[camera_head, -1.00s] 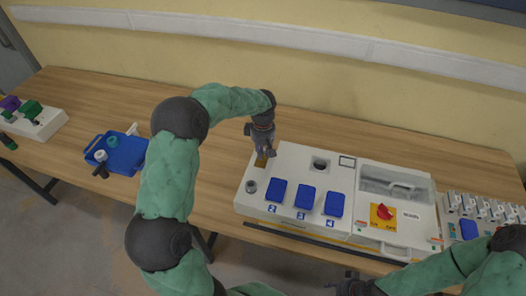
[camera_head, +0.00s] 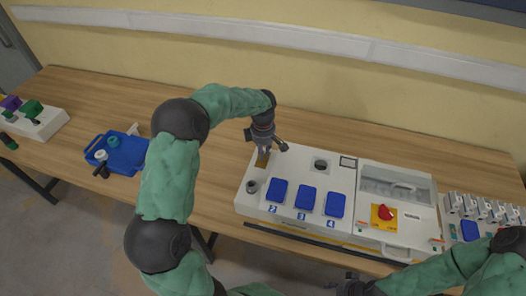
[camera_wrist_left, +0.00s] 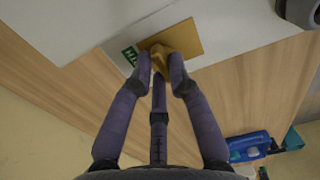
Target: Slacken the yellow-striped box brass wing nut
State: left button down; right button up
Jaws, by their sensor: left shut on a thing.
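The white socket box (camera_head: 300,165) stands on the wooden table, with numbered blue covers along its front. A yellow strip shows low on its front. At its left end is a brass plate (camera_head: 262,161), which also shows in the left wrist view (camera_wrist_left: 190,40). My left gripper (camera_head: 263,150) points down over this plate. In the left wrist view its fingers (camera_wrist_left: 160,72) are closed around the brass wing nut (camera_wrist_left: 160,58), which they partly hide. My right gripper (camera_head: 351,286) is at the bottom edge, small and partly cut off; its jaw state is unclear.
A clear-lidded section with a red switch (camera_head: 385,212) adjoins the box on the right. A metal-topped strip unit (camera_head: 478,208) stands farther right. A blue tray (camera_head: 125,155) and a white block with knobs (camera_head: 45,123) lie to the left. The table behind the box is clear.

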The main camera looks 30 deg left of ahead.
pick_arm(q)
jog(key=c, duration=1.2)
grip_release()
jog(key=shift+r, duration=0.1)
notch_tip(320, 180, up, 12)
jog(key=shift+f, duration=0.1)
